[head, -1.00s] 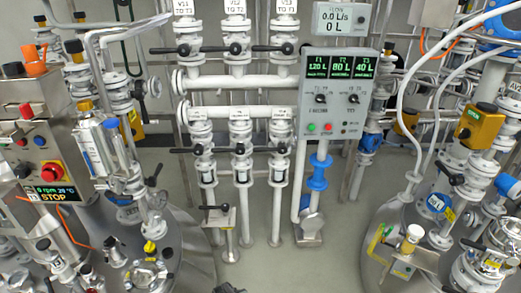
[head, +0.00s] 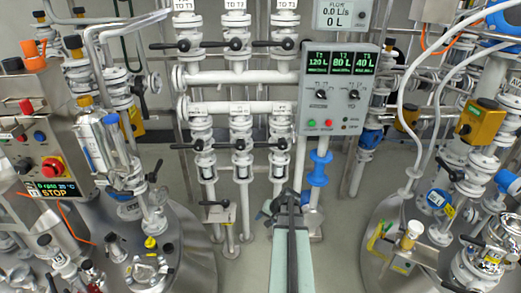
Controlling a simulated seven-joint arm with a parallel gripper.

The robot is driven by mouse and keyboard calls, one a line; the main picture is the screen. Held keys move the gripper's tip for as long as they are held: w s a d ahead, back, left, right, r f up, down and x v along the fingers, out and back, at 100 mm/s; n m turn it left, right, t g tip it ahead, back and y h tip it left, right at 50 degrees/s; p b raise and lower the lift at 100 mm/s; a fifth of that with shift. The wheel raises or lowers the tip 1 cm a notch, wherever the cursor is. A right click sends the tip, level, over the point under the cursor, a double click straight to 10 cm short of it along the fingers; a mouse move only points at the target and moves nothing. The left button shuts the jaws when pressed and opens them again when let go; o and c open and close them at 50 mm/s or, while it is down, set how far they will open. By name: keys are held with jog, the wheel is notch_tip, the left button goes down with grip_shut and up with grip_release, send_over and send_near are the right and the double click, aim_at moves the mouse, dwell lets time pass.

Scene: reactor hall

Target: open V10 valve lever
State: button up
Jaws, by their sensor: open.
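No tag reading V10 is legible in the head view, so I cannot tell which lever is V10. Three upper valves carry black levers: left (head: 180,46), middle (head: 232,44) and right (head: 284,44), all lying sideways. The lower row has a left lever (head: 188,146), a middle lever (head: 238,145) and a right lever (head: 279,144), also sideways. A small low valve (head: 220,212) has a dark lever across its top. My gripper (head: 284,205) is at the lower middle, in front of the pipes and right of the low valve. It is open; its fingertips are hard to make out.
A grey control panel (head: 338,92) with green displays hangs right of the valves, above a blue pipe fitting (head: 319,170). Steel vessels with fittings crowd the left (head: 190,255) and right (head: 370,255). Grey floor shows between them.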

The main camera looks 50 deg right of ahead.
jog(key=w+d+r+m+t+h, duration=0.1)
jog(key=w+d+r+m+t, duration=0.15)
jog(key=w+d+r, duration=0.35)
jog(key=w+d+r+m+t+h, duration=0.2)
jog(key=w+d+r+t, duration=0.25)
jog(key=r, duration=0.35)
jog(key=m+t+h, duration=0.2)
jog(key=m+h, duration=0.2)
jog(key=m, duration=0.2)
send_near(261, 144)
jog(key=x, duration=0.8)
jog(key=f+x, duration=0.1)
jog(key=x, duration=0.3)
jog(key=shift+d, duration=0.4)
grip_shut()
